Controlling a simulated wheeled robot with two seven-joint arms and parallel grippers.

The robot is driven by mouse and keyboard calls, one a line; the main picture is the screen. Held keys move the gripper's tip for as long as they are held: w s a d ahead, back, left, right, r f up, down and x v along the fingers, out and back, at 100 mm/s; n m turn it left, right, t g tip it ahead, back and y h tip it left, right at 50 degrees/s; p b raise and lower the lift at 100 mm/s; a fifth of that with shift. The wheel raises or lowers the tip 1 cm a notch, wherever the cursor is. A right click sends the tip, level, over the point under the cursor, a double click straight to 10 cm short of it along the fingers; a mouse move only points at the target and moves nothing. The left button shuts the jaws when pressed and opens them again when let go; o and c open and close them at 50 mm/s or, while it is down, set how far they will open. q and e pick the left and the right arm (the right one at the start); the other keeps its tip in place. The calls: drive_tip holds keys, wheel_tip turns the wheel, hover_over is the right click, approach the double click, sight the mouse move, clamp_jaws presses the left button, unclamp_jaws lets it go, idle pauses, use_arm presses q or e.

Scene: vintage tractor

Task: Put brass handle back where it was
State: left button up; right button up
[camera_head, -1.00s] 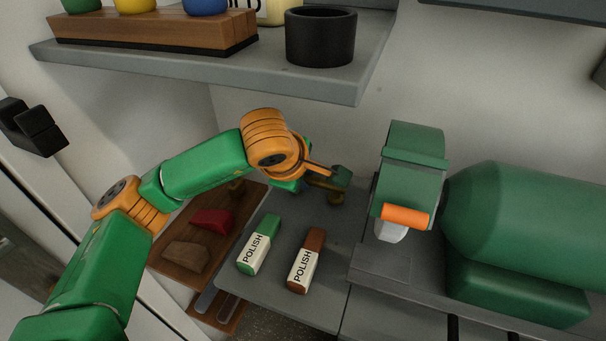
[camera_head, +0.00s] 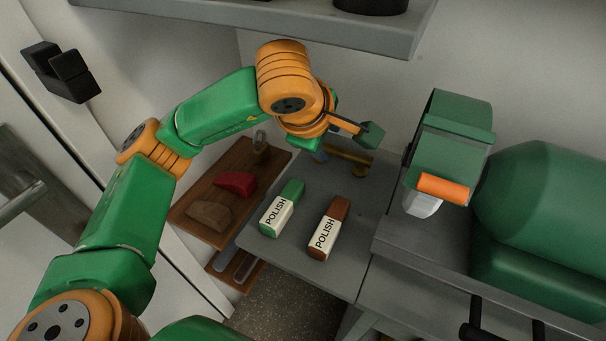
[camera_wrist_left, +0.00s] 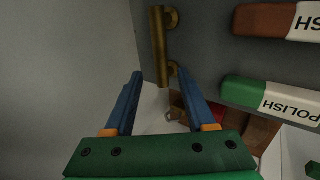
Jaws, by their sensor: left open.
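The brass handle (camera_head: 352,162) lies on the grey worktop near the back wall, partly hidden by my left gripper (camera_head: 345,144) in the head view. In the left wrist view the handle (camera_wrist_left: 158,45) is a dull gold bar with two short round feet. My left gripper (camera_wrist_left: 155,73) is open and empty there. Its two blue fingers point toward the near end of the handle, which lies ahead of and roughly between the tips. I cannot tell any contact. My right gripper is not in view.
A green polish bar (camera_head: 282,208) and a brown polish bar (camera_head: 328,230) lie in front of the handle. A wooden tray (camera_head: 190,225) with red and brown blocks is at left. A green machine (camera_head: 447,140) with an orange part stands right. A shelf (camera_head: 250,15) hangs above.

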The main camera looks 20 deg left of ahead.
use_arm(q)
drive_tip(key=s+b, duration=0.1)
drive_tip(key=s, duration=0.5)
drive_tip(key=s+b, duration=0.1)
drive_tip(key=s, duration=0.5)
drive_tip(key=shift+s+a+r, duration=0.2)
drive_tip(key=shift+s, duration=0.05)
